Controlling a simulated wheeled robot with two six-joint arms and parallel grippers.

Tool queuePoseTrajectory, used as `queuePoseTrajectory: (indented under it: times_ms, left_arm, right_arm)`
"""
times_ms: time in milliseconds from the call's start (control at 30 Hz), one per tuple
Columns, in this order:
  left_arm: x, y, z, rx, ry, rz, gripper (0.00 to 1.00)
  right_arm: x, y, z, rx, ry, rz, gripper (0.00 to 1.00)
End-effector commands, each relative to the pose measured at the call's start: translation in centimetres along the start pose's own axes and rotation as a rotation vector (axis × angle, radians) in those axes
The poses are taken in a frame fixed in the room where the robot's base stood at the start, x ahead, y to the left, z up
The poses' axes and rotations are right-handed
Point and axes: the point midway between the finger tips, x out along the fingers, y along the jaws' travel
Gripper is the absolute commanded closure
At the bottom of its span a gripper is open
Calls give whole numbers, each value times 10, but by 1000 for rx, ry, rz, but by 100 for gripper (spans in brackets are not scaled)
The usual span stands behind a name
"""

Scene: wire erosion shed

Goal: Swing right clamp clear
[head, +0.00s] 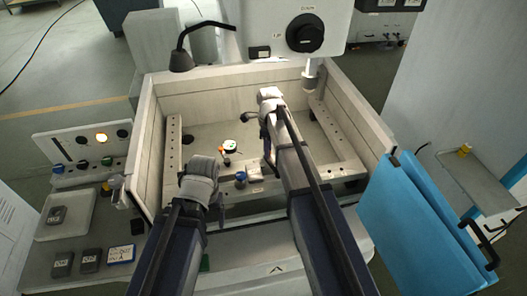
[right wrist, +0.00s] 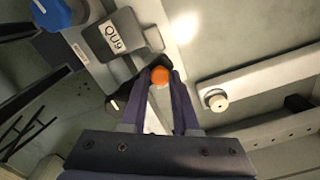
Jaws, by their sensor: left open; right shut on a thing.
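The right clamp shows in the right wrist view as a dark arm (right wrist: 121,100) with an orange ball knob (right wrist: 160,75). My right gripper (right wrist: 161,80) is shut on that knob. In the head view my right gripper (head: 268,158) reaches down into the tank, and its arm hides most of what it holds. A grey block with a printed label (right wrist: 116,36) lies beside the clamp. My left gripper (head: 215,205) is open, low at the tank's front left. Another small orange part (head: 221,150) stands left of my right gripper in the tank.
The tank's pale walls (head: 153,130) surround the work area. A blue knob (head: 240,177) stands inside near the front, and a blue cap (right wrist: 60,12) shows in the right wrist view. The machine head (head: 305,33) overhangs behind. A blue door (head: 415,230) hangs at right.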

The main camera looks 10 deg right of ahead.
Motion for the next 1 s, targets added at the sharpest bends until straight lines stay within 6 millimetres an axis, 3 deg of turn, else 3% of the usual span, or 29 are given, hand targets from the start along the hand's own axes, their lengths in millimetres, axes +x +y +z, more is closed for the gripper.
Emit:
queuePoseTrajectory:
  times_ms: [400, 1000]
  left_arm:
    - [0, 0, 0, 0, 0, 0, 18]
    - [0, 0, 0, 0, 0, 0, 18]
  right_arm:
    - [0, -12, -16, 248, 0, 0, 100]
    - [0, -15, -20, 317, 1, -1, 100]
